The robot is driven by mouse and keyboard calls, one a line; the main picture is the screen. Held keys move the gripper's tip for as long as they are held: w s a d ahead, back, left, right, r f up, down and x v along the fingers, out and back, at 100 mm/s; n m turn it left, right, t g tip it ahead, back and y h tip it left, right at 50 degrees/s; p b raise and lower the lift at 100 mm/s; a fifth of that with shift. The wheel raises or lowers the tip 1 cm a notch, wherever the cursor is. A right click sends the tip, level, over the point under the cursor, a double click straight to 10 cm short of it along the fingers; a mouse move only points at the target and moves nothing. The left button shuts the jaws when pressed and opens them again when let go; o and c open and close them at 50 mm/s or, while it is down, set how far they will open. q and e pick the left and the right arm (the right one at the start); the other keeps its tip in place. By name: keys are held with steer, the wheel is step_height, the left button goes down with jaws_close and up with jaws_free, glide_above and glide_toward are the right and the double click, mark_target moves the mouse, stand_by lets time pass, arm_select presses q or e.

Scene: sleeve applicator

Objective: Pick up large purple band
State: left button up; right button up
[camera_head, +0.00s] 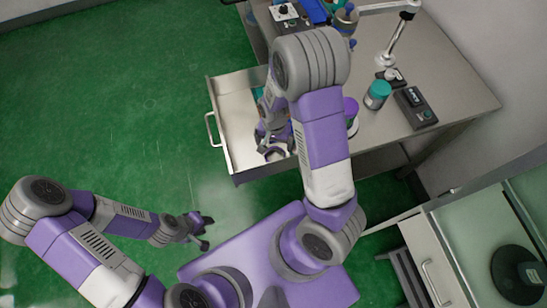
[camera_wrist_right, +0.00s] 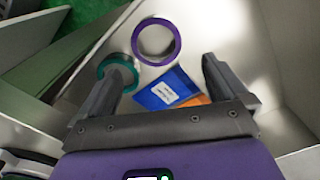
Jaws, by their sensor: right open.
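The large purple band (camera_wrist_right: 178,43) is a ring lying on the bottom of the open drawer, seen at the top middle of the right wrist view. My right gripper (camera_wrist_right: 163,68) is open above the drawer, with the band ahead of its fingertips and apart from them. In the head view the right gripper (camera_head: 272,140) is inside the drawer area, and my arm hides much of it; I cannot make out the band clearly there. My left gripper (camera_head: 205,232) is open and empty over the green floor.
The drawer (camera_head: 228,140) has raised walls. A teal ring (camera_wrist_right: 131,75) lies beside the left finger, and a blue packet (camera_wrist_right: 165,90) and an orange one (camera_wrist_right: 195,100) lie between the fingers. A teal-lidded jar (camera_head: 377,94) and a black device (camera_head: 415,106) stand on the table (camera_head: 455,80).

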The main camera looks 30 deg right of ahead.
mark_target(275, 158)
steer(key=f+b, duration=0.1)
steer(key=f, duration=0.1)
steer(key=f+b, duration=0.1)
steer(key=f, duration=0.2)
steer(key=f+b, duration=0.1)
steer(key=f, duration=0.2)
steer(key=shift+s+b, duration=0.3)
steer(key=c, duration=0.9)
